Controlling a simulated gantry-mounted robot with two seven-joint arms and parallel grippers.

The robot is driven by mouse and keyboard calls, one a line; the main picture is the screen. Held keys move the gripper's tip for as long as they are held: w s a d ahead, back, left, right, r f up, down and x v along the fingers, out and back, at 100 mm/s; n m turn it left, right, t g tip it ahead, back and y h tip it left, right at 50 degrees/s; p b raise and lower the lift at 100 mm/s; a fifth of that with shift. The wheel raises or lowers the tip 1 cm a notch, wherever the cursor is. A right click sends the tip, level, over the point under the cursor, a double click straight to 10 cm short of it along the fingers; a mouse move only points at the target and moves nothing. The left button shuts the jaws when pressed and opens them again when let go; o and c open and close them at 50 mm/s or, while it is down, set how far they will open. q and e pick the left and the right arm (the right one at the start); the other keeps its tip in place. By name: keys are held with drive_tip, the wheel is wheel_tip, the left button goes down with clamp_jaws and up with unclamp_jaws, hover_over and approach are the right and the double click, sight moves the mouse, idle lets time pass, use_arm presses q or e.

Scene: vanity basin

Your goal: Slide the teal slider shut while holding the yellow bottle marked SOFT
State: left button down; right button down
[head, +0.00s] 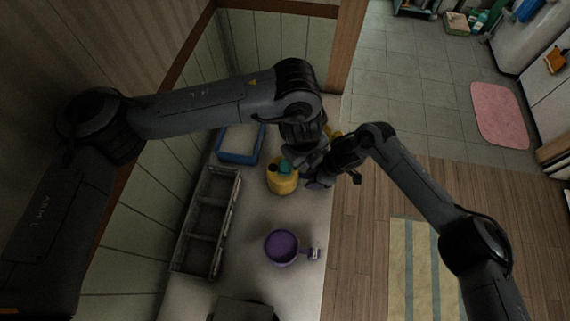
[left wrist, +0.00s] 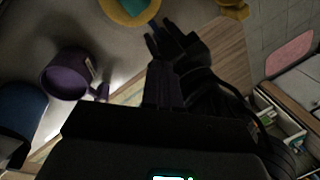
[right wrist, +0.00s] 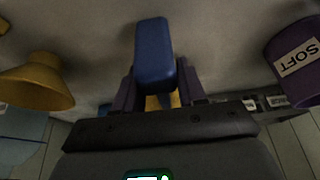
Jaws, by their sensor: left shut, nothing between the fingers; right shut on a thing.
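The yellow bottle (head: 283,184) stands on the counter with a teal slider (head: 286,167) on top. The teal part also shows at the top of the left wrist view (left wrist: 134,6). My left gripper (left wrist: 163,68) is shut and empty, close to the bottle. The only readable SOFT label (right wrist: 298,58) is on a purple container (right wrist: 284,45).
The purple container (head: 281,247) stands below the bottle in the head view. A compartmented grey tray (head: 207,232) and a blue-rimmed tray (head: 223,158) lie to the left. Another yellow object (right wrist: 35,84) is close by. The counter's right edge drops to the floor.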

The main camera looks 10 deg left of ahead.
sight(285, 166)
use_arm(q)
drive_tip(key=shift+w+a+f, duration=0.3)
drive_tip(key=shift+w+f, duration=0.05)
drive_tip(key=shift+f, duration=0.75)
drive_tip(key=shift+w+a+f, duration=0.3)
drive_tip(key=shift+w+f, duration=0.1)
drive_tip(key=shift+f, duration=0.75)
drive_tip(key=shift+w+a+f, duration=0.3)
drive_tip(key=shift+w+f, duration=0.05)
drive_tip(key=shift+f, duration=0.75)
drive_tip(key=shift+a, duration=0.2)
